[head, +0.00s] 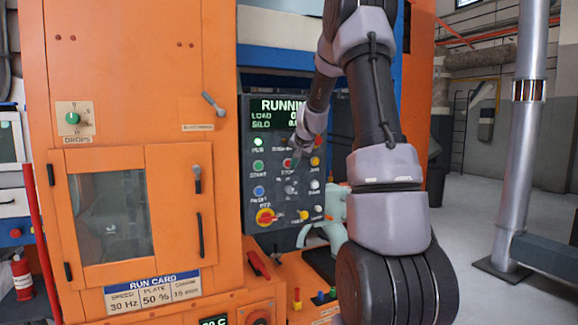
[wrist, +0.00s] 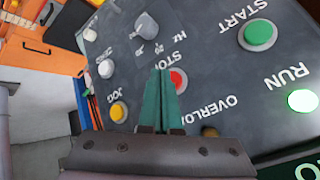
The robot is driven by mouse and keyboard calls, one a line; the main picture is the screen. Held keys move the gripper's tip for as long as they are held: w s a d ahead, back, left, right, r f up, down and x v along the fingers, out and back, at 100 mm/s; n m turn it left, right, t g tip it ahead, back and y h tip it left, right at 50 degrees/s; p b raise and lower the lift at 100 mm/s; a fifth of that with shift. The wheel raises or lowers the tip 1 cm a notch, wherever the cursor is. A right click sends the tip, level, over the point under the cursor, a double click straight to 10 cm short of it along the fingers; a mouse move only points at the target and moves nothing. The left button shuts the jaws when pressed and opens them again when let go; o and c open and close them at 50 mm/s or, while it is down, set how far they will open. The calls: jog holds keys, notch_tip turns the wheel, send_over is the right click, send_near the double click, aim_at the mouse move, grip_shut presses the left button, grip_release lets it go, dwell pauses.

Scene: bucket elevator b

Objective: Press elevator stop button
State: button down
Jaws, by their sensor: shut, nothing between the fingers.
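The red stop button (wrist: 180,80) shows in the wrist view on the dark grey control panel (wrist: 215,75), with part of its STOP label visible. My gripper (wrist: 160,72) is shut and empty, its teal fingers side by side. The fingers overlap the left edge of the stop button in that view; I cannot tell whether they touch it. In the head view my gripper (head: 293,165) is in front of the panel (head: 250,190), at the STOP label, and hides the stop button. The display (head: 283,111) reads RUNNING.
The green start button (wrist: 258,35), the lit RUN lamp (wrist: 303,101) and the yellow jog button (wrist: 118,112) surround the stop button. A red-and-yellow emergency knob (head: 266,216) is low on the panel. An orange cabinet (head: 130,90) stands left; open floor lies right.

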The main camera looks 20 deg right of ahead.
jog(key=shift+w, duration=0.1)
jog(key=shift+w, duration=0.35)
jog(key=shift+w, duration=0.4)
dwell(0.7)
dwell(0.4)
jog(key=shift+s, duration=0.85)
jog(key=shift+s+d, duration=0.1)
jog(key=shift+s, duration=2.4)
